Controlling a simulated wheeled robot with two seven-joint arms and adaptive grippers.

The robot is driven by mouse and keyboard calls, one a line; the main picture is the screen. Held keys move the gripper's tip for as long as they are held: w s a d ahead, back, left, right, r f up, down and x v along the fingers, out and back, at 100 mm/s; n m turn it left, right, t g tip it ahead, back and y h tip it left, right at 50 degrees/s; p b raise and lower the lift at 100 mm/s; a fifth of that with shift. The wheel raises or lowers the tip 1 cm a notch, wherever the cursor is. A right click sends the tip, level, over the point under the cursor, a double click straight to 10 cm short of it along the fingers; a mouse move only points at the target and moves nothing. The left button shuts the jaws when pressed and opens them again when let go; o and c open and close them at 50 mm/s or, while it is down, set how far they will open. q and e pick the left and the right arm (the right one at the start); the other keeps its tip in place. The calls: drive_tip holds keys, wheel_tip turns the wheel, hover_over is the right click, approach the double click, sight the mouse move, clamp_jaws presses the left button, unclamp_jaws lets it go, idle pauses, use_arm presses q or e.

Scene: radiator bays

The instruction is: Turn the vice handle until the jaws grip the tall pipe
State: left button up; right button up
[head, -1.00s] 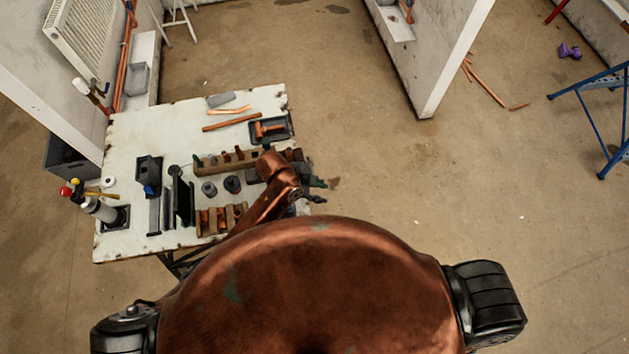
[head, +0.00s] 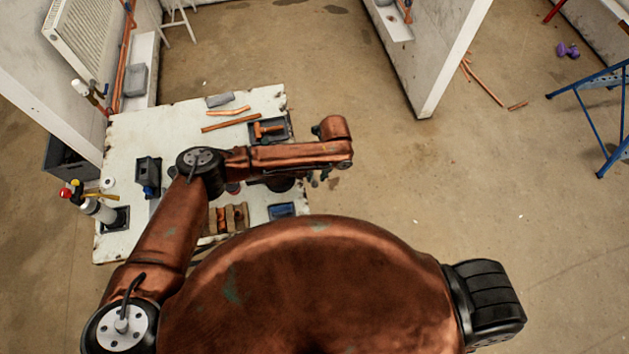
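My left arm reaches in from the lower left and bends across the workbench (head: 135,235). My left gripper (head: 318,179) is mostly hidden under the arm's end, at the bench's right edge; only small greenish finger parts show, so its opening is unclear. A dark shape (head: 278,184) under the forearm at that edge may be part of the vice; the arm covers most of it. I cannot make out the vice handle, the jaws or the tall pipe. My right gripper is not in view.
On the bench are a black tray with a copper piece (head: 268,130), a loose copper pipe (head: 230,123), a wooden block rack (head: 228,218), a blue tray (head: 282,210), a black-and-blue item (head: 148,172) and a gas torch (head: 98,208).

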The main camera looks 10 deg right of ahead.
sight(314, 181)
use_arm(q)
drive_tip(key=shift+a+f, duration=0.25)
drive_tip(key=shift+f, duration=1.05)
drive_tip(key=shift+a+f, duration=0.2)
drive_tip(key=shift+f, duration=1.1)
drive_tip(key=shift+c, duration=0.4)
clamp_jaws()
